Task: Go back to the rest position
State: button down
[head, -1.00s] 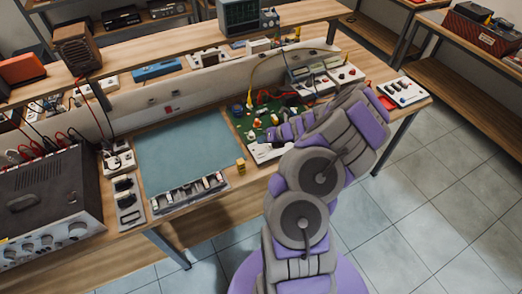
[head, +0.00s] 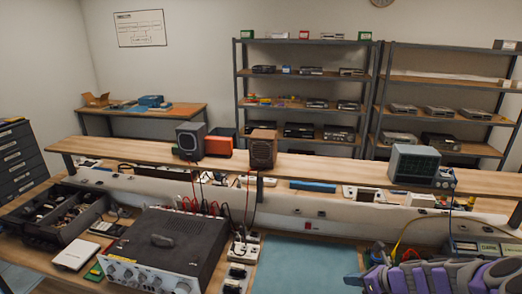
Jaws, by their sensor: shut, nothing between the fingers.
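My gripper (head: 362,280) is low at the right of the head view, at the left end of my purple and grey arm. It is small and partly cut by the bottom edge. It is shut with nothing in it. It is over the workbench, by the right side of the blue-green mat (head: 300,265). The arm runs from there to the right edge of the picture, and its lower part is out of view.
A grey amplifier (head: 165,250) with several cables stands left of the mat. A raised shelf (head: 340,172) runs along the bench's back, bearing an oscilloscope (head: 415,165) and wooden speaker (head: 262,148). Storage racks (head: 305,75) stand behind.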

jog(key=s+a+r+n+g, duration=0.2)
jog(key=s+a+r+n, duration=0.15)
jog(key=a+n, duration=0.2)
jog(key=s+a+r+n+g+b, duration=0.1)
jog(key=s+a+r+n+g, duration=0.15)
jog(key=s+a+n, duration=0.35)
jog(key=s+a+r+n+g, duration=0.1)
jog(key=s+a+r+n, duration=0.3)
jog(key=a, duration=0.3)
jog(key=s+d+r+n+g+h+b, duration=0.1)
jog(key=s+n+h, duration=0.5)
jog(key=s+n, duration=0.8)
jog(key=s+d+g+b, duration=0.1)
jog(key=s+g, duration=0.1)
jog(key=s, duration=0.6)
jog(key=shift+s+d+n+h, duration=0.25)
jog(key=shift+s+n+h, duration=0.1)
jog(key=shift+h, duration=0.05)
jog(key=shift+d+r, duration=0.1)
jog(key=shift+d, duration=0.05)
